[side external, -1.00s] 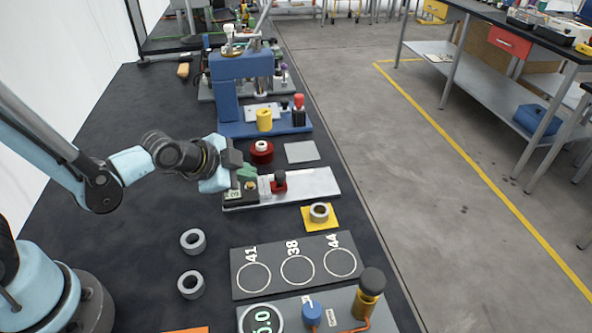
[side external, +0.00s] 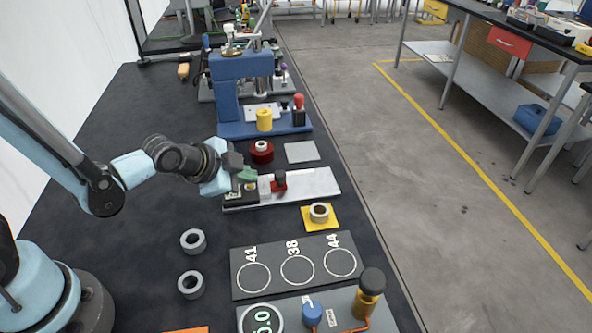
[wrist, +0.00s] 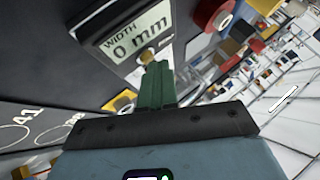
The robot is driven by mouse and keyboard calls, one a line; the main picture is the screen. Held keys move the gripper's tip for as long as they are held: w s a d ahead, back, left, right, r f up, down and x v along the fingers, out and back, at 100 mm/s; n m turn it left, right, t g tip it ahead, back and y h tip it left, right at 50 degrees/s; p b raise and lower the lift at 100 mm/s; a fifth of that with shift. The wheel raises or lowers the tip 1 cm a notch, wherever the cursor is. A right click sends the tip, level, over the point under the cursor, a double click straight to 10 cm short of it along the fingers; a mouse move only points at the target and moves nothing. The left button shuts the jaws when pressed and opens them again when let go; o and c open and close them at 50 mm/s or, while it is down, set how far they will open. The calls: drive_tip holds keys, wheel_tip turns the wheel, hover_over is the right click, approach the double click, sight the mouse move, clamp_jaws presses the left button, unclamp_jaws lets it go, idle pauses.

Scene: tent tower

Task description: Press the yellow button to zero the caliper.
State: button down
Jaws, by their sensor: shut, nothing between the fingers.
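The caliper (side external: 310,186) is a pale bar device on the dark bench, with a red slide and dark knob (side external: 279,181). Its display (wrist: 138,33) reads "WIDTH 0 mm" in the wrist view. The small yellow button (wrist: 147,54) sits at the display's lower edge, partly hidden by my fingertips. My gripper (side external: 248,175) has green fingers, shut and empty, over the display end of the caliper. In the wrist view the fingertips (wrist: 157,68) are right at the button; whether they touch it I cannot tell.
A grey ring (side external: 319,211) sits on a yellow pad; two more grey rings (side external: 192,241) lie on the bench nearer my base. A dark board (side external: 297,268) is marked 41, 38 and 44. A blue press (side external: 240,92) and red round part (side external: 261,152) stand behind the caliper.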

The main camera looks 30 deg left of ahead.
sight(247, 190)
drive_tip(key=shift+r, duration=0.8)
drive_tip(key=shift+r, duration=2.5)
drive_tip(key=s+a+r+n+g, duration=0.1)
drive_tip(key=s+a+n, duration=0.2)
drive_tip(key=s+n, duration=0.1)
drive_tip(key=s+a+r+n+g+y, duration=0.1)
drive_tip(key=s+a+r+n, duration=0.1)
drive_tip(key=s+n, duration=0.3)
drive_tip(key=shift+s+a+r+n, duration=0.3)
drive_tip(key=shift+a+n, duration=0.25)
drive_tip(key=shift+n, duration=0.35)
drive_tip(key=c, duration=1.8)
unclamp_jaws()
